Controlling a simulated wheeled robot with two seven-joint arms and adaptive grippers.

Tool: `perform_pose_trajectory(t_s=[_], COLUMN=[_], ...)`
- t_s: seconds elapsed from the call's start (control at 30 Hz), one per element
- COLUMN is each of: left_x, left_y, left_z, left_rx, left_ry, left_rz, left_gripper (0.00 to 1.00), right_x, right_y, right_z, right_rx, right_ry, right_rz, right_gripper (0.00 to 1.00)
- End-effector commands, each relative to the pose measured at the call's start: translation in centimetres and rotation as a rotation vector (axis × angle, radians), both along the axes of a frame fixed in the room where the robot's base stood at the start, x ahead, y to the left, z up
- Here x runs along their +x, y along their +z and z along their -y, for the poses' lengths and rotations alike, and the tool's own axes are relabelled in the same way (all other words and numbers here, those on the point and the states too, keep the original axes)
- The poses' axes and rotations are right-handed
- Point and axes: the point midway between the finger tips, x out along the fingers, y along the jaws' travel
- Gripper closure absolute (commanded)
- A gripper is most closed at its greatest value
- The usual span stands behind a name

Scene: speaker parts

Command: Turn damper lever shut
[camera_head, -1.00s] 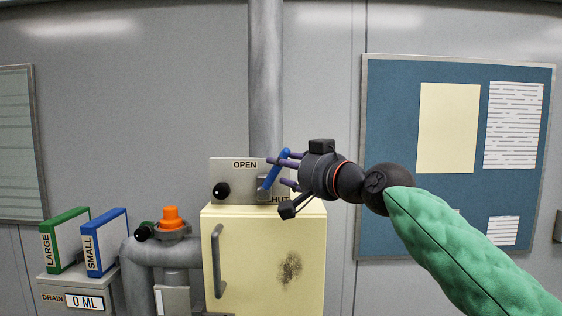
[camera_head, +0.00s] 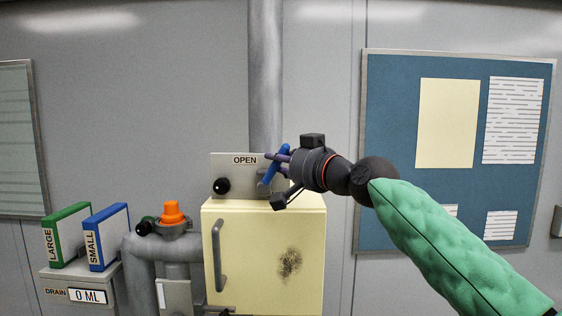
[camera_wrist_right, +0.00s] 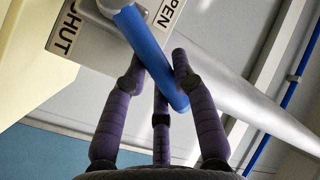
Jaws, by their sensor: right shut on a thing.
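The damper plate (camera_head: 229,165) is a grey panel on the pipe, above the cream cabinet. It reads OPEN at the top; in the head view my right gripper covers the SHUT label. The blue damper lever (camera_head: 270,172) leans across the plate's right part, its upper end to the right. My right gripper (camera_head: 279,165) comes in from the right and is shut on the lever. In the right wrist view the blue lever (camera_wrist_right: 150,58) lies between the purple fingers, and the OPEN and SHUT labels show partly. My left gripper is not in view.
The cream cabinet (camera_head: 240,230) with a handle stands below the plate. An orange knob (camera_head: 172,213) sits on a pipe to the left. Green (camera_head: 66,236) and blue (camera_head: 107,236) binders stand on the drain box at far left. A blue notice board (camera_head: 388,140) hangs on the right.

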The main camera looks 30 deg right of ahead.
Motion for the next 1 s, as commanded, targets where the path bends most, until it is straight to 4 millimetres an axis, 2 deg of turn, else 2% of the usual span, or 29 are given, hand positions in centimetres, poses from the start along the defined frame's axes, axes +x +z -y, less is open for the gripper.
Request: perform_pose_trajectory(t_s=[0.27, 1.0], left_x=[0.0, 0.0], left_y=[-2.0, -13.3], left_z=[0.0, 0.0], left_rx=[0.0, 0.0], left_ry=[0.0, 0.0], left_rz=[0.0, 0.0], left_gripper=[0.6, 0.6], right_x=[-0.1, -1.1], right_y=[-0.7, -3.8], right_z=[0.2, 1.8], right_rx=[0.053, 0.493], right_ry=[0.0, 0.002], right_rz=[0.033, 0.301], right_gripper=[1.0, 1.0])
